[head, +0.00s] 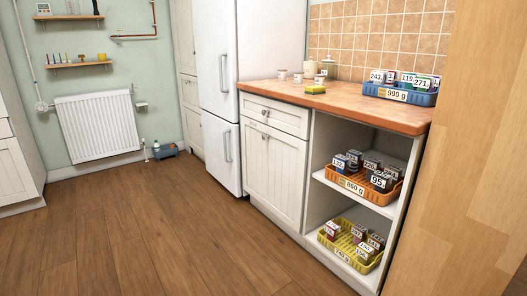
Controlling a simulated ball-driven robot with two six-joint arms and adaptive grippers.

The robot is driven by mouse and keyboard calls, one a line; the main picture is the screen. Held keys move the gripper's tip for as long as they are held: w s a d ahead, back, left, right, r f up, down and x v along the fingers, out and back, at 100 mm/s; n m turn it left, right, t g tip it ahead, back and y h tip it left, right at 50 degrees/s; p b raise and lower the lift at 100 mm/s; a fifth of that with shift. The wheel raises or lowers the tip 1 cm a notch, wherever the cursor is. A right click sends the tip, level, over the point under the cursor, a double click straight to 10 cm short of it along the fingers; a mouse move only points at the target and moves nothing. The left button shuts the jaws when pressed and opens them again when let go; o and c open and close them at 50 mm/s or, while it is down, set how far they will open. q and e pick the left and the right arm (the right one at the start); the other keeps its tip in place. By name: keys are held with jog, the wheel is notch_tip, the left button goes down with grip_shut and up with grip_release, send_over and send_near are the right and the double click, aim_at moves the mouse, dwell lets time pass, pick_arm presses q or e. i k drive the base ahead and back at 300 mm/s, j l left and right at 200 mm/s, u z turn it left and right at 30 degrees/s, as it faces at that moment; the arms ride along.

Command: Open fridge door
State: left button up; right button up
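A tall white fridge (218,59) stands in the middle of the head view, left of the counter. Its upper door has a vertical bar handle (223,74), and its lower door has a shorter vertical handle (228,146). Both doors look closed. Neither of my grippers shows in the head view, so nothing is seen touching the fridge.
A counter (340,101) with cabinets and open shelves runs right of the fridge, holding blue (400,95), orange (363,187) and yellow (350,252) crates. A wooden panel (462,150) fills the right edge. The wooden floor (140,225) is clear.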

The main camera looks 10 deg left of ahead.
aim_at(215, 21)
jog(key=i+j+u, duration=0.2)
jog(key=i+u, duration=0.25)
jog(key=i+j+u, duration=0.1)
jog(key=i+u, duration=0.75)
jog(key=i+j, duration=0.1)
jog(key=i, duration=1.6)
jog(key=z, duration=0.05)
